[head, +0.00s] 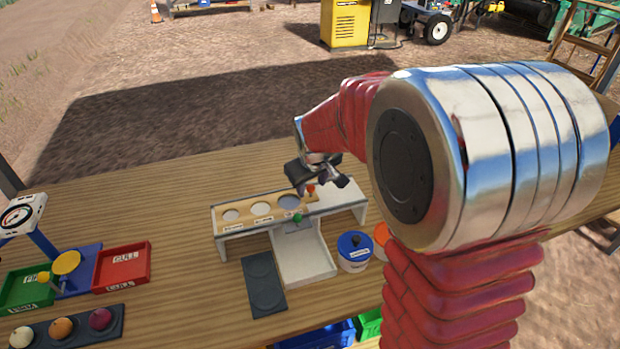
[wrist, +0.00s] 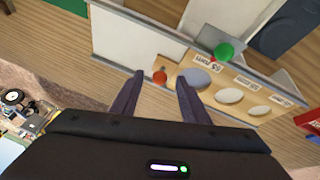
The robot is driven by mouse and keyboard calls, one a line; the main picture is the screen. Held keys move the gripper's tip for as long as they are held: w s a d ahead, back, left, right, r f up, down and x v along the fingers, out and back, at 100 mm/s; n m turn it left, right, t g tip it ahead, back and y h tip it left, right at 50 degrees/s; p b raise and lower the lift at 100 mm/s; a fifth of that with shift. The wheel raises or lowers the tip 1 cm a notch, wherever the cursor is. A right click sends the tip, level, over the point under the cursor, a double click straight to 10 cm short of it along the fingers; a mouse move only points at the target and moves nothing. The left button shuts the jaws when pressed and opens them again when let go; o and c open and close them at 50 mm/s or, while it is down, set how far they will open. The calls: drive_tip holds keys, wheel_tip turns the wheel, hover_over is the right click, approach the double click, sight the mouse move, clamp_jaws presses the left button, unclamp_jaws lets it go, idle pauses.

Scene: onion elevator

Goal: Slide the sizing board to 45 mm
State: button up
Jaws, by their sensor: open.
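The wooden sizing board (head: 246,215) lies in a white-and-grey frame on the table, with three round holes growing larger towards the right. It also shows in the wrist view (wrist: 213,96), with a size label beside each hole; the nearest seems to read 65 mm. An orange-red knob (head: 311,188) stands at the board's right end. My gripper (head: 322,183) is open above that end. In the wrist view the knob (wrist: 160,77) shows between the open fingertips (wrist: 160,75), touching neither; its depth between them is unclear. A green ball (head: 297,218) sits at the frame's front edge, near the largest hole.
A white chute (head: 305,262) extends forward from the frame. A dark two-hollow tray (head: 263,284) lies left of it, and a blue-lidded pot (head: 354,251) right. A red cull bin (head: 122,267), a green bin (head: 27,288) and an onion tray (head: 66,329) stand left.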

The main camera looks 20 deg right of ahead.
drive_tip(key=shift+x, duration=0.9)
drive_tip(key=shift+c, duration=0.3)
clamp_jaws()
drive_tip(key=shift+d, duration=0.1)
drive_tip(key=d, duration=1.6)
idle(2.0)
drive_tip(key=shift+o, duration=0.5)
unclamp_jaws()
